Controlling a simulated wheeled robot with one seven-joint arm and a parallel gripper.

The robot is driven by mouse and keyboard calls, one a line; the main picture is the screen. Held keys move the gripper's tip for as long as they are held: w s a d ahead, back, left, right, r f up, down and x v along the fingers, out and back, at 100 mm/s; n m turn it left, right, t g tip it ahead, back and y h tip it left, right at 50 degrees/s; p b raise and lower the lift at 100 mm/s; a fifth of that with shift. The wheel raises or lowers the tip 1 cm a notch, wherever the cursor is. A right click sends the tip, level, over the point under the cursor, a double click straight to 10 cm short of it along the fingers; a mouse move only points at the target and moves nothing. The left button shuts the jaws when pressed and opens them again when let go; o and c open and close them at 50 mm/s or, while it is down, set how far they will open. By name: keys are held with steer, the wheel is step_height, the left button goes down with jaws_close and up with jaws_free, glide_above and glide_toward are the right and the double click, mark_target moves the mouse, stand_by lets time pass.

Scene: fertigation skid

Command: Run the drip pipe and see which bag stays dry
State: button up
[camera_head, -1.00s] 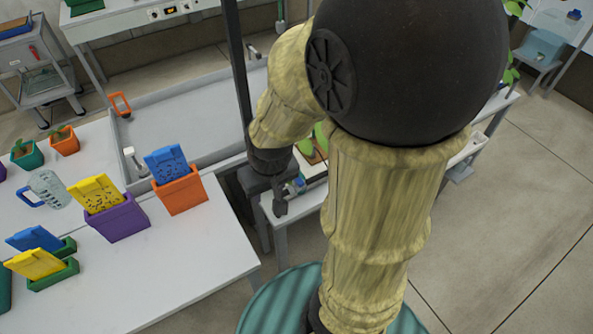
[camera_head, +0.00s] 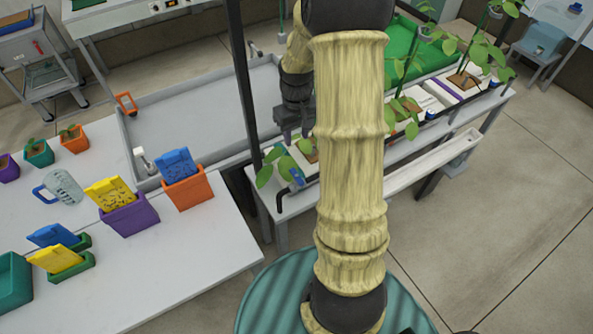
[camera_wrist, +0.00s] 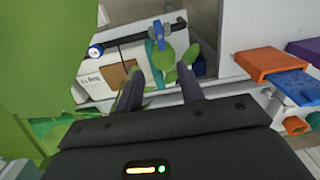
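My gripper (camera_head: 294,137) hangs over the left end of the plant bench, open and empty. In the wrist view its two dark fingers (camera_wrist: 160,88) are apart, pointing at a white grow bag (camera_wrist: 128,68) with a leafy plant. More white bags (camera_head: 420,95) with plants stand further right. My arm hides part of the row. I cannot tell any bag's wetness.
A white table (camera_head: 180,265) at left holds a blue jug (camera_head: 62,188), coloured pots and seed packets. A grey basin (camera_head: 205,115) lies behind it, beside a dark upright post (camera_head: 240,80). A white gutter (camera_head: 425,163) runs along the bench front. Floor at right is clear.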

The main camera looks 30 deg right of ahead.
mark_target(297, 175)
steer(key=shift+f, duration=0.1)
step_height(297, 175, down, 17)
steer(key=p, duration=0.3)
steer(key=shift+f+p, duration=0.1)
steer(key=shift+p, duration=0.2)
steer(key=shift+d, duration=0.1)
jaws_close()
